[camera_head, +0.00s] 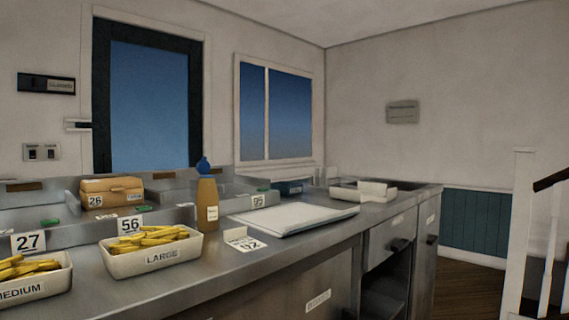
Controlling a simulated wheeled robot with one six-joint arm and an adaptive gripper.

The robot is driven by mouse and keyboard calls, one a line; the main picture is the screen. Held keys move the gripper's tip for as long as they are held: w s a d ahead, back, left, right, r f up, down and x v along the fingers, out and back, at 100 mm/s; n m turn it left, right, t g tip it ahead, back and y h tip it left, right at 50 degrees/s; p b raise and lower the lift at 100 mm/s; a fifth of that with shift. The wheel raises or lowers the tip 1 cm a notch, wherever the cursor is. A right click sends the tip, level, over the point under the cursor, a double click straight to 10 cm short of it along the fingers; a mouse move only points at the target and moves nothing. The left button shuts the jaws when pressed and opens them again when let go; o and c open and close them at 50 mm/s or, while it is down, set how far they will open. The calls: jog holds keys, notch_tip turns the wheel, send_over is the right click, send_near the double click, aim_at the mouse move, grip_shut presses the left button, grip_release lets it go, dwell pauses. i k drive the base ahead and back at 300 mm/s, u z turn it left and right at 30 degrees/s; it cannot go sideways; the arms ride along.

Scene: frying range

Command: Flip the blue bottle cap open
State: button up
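A brown-orange bottle (207,203) with a label stands upright on the steel counter, left of the middle in the head view. Its blue cap (204,166) is on top and comes to a point. I cannot tell at this size whether the cap is open or shut. My gripper is not in view, and nothing touches the bottle.
The steel counter (215,265) bears a tray of fries marked LARGE (150,263), another marked MEDIUM (30,289), a brown box (112,190) and a white board (295,218) right of the bottle. A card (243,240) lies before the bottle.

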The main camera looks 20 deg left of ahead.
aim_at(204, 167)
jog(key=z, duration=1.1)
jog(key=i, duration=1.75)
jog(key=u, duration=3)
